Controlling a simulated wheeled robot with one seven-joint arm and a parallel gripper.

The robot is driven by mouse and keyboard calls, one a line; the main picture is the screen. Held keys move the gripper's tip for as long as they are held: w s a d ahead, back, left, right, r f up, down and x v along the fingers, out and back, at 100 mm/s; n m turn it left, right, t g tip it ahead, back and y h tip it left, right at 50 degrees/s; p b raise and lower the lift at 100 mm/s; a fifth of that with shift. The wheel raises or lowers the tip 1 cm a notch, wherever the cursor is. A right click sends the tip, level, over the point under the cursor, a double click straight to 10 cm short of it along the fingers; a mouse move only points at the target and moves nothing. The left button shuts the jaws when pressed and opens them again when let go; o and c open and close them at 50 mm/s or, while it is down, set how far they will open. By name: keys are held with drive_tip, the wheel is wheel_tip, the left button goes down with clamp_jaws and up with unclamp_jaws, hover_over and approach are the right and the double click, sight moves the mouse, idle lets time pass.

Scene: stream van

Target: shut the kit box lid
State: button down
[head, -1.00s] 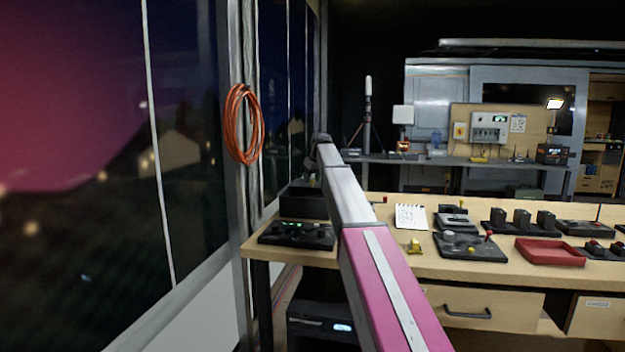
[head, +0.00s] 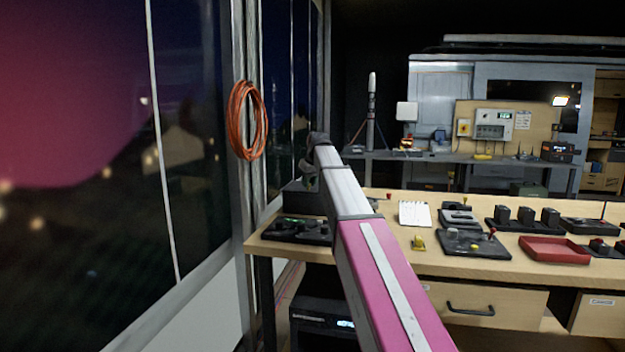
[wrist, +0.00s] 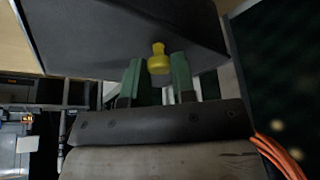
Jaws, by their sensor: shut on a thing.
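The kit box (head: 300,198) is a dark box at the left end of the wooden bench, partly behind my arm in the head view. In the wrist view a dark, flat panel (wrist: 110,30), which looks like its lid, fills the upper part. A yellow knob (wrist: 158,60) stands out from this panel. My gripper (wrist: 157,78) has its green fingers on both sides of the knob and is shut on it. In the head view my arm hides the fingers, and I cannot tell the lid's exact angle there.
A black control panel (head: 297,230) lies just in front of the box. The window wall with a coiled orange cable (head: 247,120) is close on the left. A notepad (head: 414,214), a yellow-knobbed piece (head: 418,243) and a red tray (head: 555,250) lie to the right.

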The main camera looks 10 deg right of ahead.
drive_tip(key=shift+s+a, duration=0.1)
drive_tip(key=shift+s, duration=0.1)
drive_tip(key=c, duration=0.9)
unclamp_jaws()
drive_tip(key=shift+s, duration=0.1)
drive_tip(key=shift+c, duration=0.2)
drive_tip(key=v, duration=1)
drive_tip(key=shift+r, duration=0.4)
